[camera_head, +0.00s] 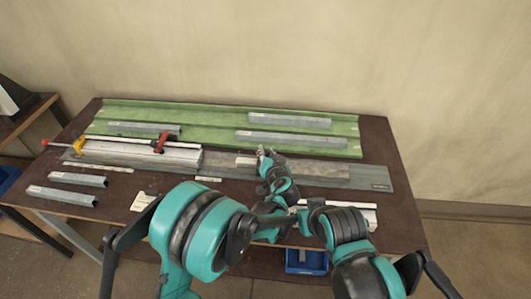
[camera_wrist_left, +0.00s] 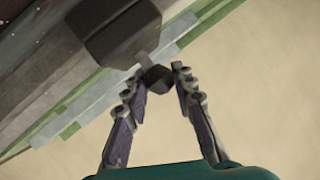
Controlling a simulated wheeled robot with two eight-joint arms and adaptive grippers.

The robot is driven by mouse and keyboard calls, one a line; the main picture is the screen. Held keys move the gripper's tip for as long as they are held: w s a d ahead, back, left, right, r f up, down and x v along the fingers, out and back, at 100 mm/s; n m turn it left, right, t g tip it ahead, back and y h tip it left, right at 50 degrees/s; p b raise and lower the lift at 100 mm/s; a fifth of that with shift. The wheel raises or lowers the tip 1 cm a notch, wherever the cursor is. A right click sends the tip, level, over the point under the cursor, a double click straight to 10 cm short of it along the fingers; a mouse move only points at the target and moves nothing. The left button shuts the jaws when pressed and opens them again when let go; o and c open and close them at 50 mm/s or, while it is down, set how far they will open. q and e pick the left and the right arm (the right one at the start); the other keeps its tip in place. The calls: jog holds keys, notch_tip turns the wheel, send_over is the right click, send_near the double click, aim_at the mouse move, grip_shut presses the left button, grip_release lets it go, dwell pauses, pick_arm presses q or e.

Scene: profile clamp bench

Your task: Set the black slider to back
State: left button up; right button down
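In the left wrist view a dark, blocky piece (camera_wrist_left: 112,32) ends in a small black knob (camera_wrist_left: 156,77); I take this for the black slider. My left gripper (camera_wrist_left: 158,80) has its two fingers apart on either side of the knob, without a visible grip on it. In the head view my left gripper (camera_head: 265,154) is over the middle of the bench, at the long grey profile. The slider is not distinguishable there, hidden at the gripper. My right arm is low in the head view; its gripper is not clear among the arm links.
A pale rail (camera_head: 135,153) with a red clamp (camera_head: 162,142) and yellow clamp (camera_head: 78,145) lies left. Grey profiles rest on the green sheet (camera_head: 210,117) behind. Loose profiles (camera_head: 62,195) lie front left. A blue bin (camera_head: 306,262) is below the front edge.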

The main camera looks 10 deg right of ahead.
pick_arm(q)
jog(key=o, duration=0.4)
jog(key=shift+c, duration=0.2)
notch_tip(320, 180, up, 10)
